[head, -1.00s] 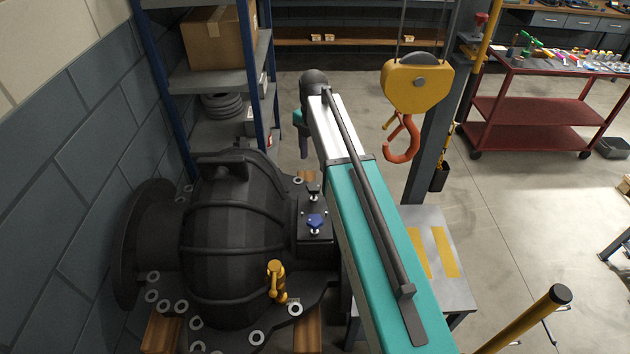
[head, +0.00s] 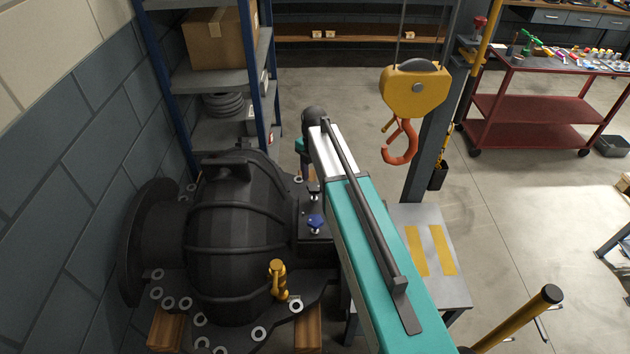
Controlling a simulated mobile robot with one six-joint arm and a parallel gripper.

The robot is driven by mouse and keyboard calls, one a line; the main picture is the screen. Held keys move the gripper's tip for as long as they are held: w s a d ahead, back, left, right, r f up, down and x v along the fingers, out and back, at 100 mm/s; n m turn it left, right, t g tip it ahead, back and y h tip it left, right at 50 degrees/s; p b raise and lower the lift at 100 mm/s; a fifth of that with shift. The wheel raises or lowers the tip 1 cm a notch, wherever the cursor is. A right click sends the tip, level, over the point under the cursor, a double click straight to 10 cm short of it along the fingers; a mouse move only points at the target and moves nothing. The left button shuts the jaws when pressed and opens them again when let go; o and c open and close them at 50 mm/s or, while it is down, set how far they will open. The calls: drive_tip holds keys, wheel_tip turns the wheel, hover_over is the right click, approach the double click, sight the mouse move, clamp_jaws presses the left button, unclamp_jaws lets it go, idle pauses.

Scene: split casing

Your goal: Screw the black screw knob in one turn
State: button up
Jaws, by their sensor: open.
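The black screw knob (head: 314,187) is small and stands upright on the flat block at the right side of the big dark casing (head: 235,240). A blue screw knob (head: 315,222) stands just in front of it on the same block. My teal and white arm reaches away past the right side of these knobs. Its far end is beyond the black knob, near the shelf. My gripper cannot be made out there; the arm's far links hide that area. Nothing is seen touching the black knob.
A yellow crane block (head: 416,90) with an orange hook (head: 401,143) hangs right of my arm. A brass valve (head: 278,280) stands on the casing's front. A grey shelf (head: 222,133) is behind. A small table (head: 440,285) is on the right. Open floor lies beyond.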

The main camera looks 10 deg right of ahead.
drive_tip(key=shift+f, duration=0.95)
drive_tip(key=c, duration=1.1)
drive_tip(key=shift+o, duration=0.2)
drive_tip(key=shift+m, duration=0.4)
